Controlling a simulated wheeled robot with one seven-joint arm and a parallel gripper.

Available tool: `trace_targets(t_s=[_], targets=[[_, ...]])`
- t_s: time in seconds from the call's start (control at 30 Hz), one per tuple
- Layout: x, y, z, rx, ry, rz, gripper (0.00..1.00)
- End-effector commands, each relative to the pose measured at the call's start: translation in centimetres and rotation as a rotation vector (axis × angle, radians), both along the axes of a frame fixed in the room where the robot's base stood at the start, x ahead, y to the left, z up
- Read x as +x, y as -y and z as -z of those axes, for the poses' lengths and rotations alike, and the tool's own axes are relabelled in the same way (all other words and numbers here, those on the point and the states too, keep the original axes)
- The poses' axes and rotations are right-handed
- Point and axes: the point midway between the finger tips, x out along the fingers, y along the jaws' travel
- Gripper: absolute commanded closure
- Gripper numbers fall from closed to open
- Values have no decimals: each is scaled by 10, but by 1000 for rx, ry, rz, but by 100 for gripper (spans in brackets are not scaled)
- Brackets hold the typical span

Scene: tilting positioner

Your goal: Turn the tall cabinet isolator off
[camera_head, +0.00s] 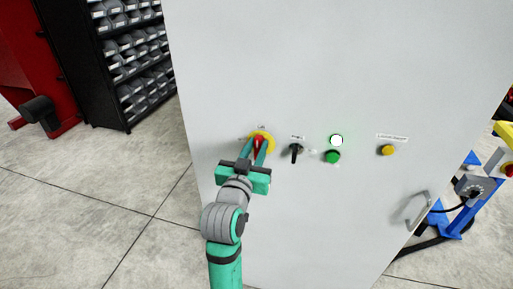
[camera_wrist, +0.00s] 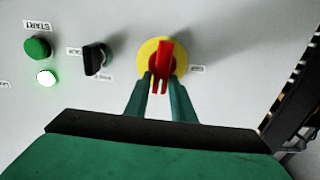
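The tall cabinet isolator (camera_head: 257,136) is a red handle on a round yellow plate, on the front of the grey cabinet (camera_head: 255,60). Its handle stands about upright in the head view. It also shows in the wrist view (camera_wrist: 165,52). My gripper (camera_head: 257,150) is right at the handle. In the wrist view the two green fingers (camera_wrist: 161,88) lie on either side of the handle's near end, seemingly with narrow gaps. The fingers look open, and contact cannot be made out. The small labels by the plate are too blurred to read.
Right of the isolator are a black selector switch (camera_head: 296,151), a lit white-green lamp (camera_head: 336,140), a green button (camera_head: 333,157) and a yellow button (camera_head: 388,150). A cabinet door handle (camera_head: 419,208) is lower right. A bin rack (camera_head: 135,55) stands left, with clear floor before it.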

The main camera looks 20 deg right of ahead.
Motion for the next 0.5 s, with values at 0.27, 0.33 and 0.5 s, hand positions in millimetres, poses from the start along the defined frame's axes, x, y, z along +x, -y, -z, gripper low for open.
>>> trace_targets(t_s=[0.27,0.33,0.5], targets=[[0,0,0,-2,-2,1,100],[0,0,0,-8,-6,1,100],[1,-1,0,-49,-33,1,100]])
